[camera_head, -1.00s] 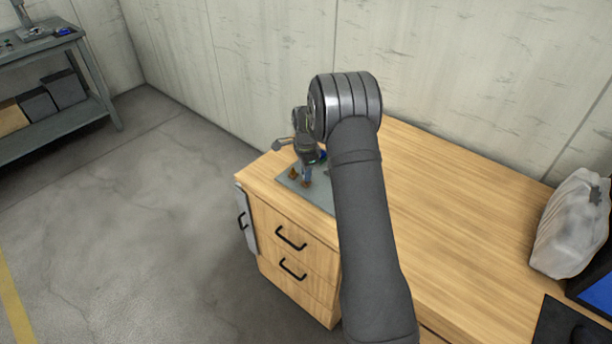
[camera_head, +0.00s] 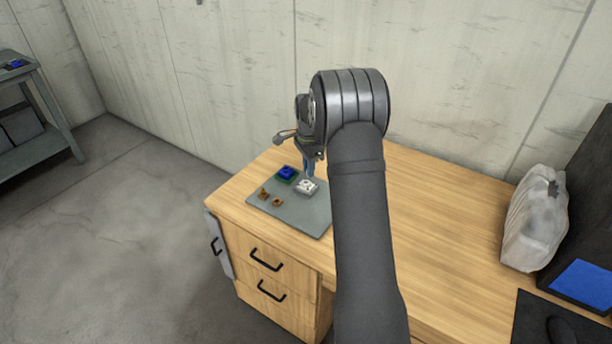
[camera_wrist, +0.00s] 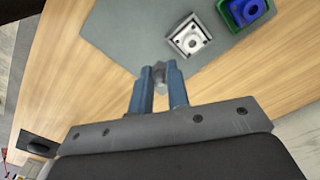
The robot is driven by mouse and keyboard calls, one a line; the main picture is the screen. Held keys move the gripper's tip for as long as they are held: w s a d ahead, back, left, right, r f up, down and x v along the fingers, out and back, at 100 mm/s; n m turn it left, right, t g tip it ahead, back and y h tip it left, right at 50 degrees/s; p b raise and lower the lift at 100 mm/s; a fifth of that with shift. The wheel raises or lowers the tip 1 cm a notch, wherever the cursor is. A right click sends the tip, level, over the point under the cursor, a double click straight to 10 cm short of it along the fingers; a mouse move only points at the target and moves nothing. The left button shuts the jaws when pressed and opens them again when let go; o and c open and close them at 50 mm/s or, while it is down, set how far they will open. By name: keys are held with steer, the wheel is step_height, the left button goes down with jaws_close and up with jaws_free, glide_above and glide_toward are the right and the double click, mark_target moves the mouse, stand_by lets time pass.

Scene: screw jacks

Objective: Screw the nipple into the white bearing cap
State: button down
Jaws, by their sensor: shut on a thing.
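My gripper (camera_wrist: 159,75) has blue fingers shut on a small grey metallic piece, seemingly the nipple (camera_wrist: 159,71), which shows between the fingertips in the wrist view. The white bearing cap (camera_wrist: 189,36) is a square block with a central hole and corner holes. It lies on the grey mat, ahead and slightly right of the fingertips in the wrist view, apart from the nipple. In the head view the cap (camera_head: 307,187) sits just below my gripper (camera_head: 309,173); the nipple cannot be made out there.
The grey mat (camera_head: 300,218) lies on the wooden desk. A blue part in a green holder (camera_head: 286,173) sits beside the cap. Two small brown parts (camera_head: 264,194) (camera_head: 277,202) lie near the mat's front left. A plastic bag (camera_head: 535,220) stands far right. The desk's middle is clear.

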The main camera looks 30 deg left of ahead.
glide_above(306, 184)
steer(key=shift+w+a+f, duration=0.25)
steer(key=shift+w, duration=0.1)
steer(key=shift+f, duration=0.15)
steer(key=shift+f, duration=2.35)
steer(key=shift+f, duration=1.1)
steer(key=m, duration=1.2)
